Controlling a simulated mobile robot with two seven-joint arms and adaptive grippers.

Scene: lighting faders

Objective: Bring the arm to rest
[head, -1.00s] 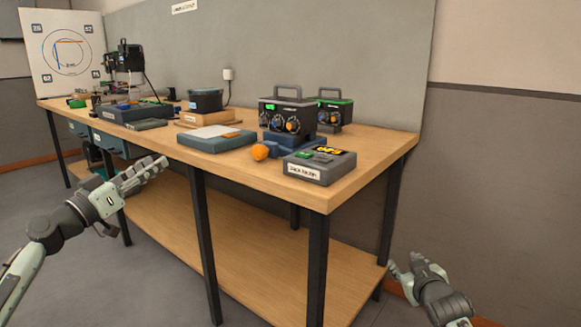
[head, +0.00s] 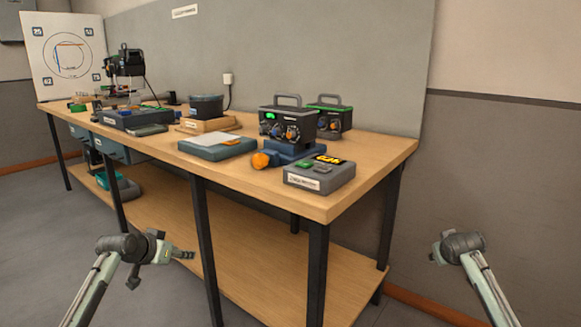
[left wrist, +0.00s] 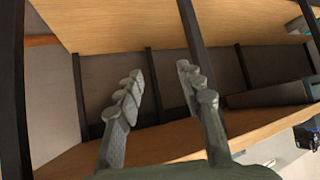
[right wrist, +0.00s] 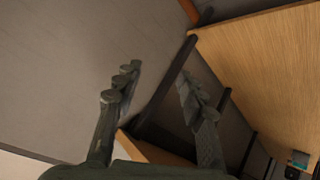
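My left gripper (head: 184,254) is in front of the workbench's left half, below the tabletop, in the head view. In the left wrist view its two fingers (left wrist: 160,71) stand apart with nothing between them. My right gripper (head: 437,255) is right of the bench, largely hidden behind its own wrist in the head view. In the right wrist view its fingers (right wrist: 158,72) stand apart and empty. Both grippers are clear of the bench and touch nothing that I can see.
The wooden workbench (head: 290,196) has a lower shelf (head: 250,270) and dark legs. On top are a fader box with a handle (head: 290,124), an orange ball (head: 260,160), a grey button box (head: 319,174) and a blue-grey tray (head: 208,150). Floor in front is free.

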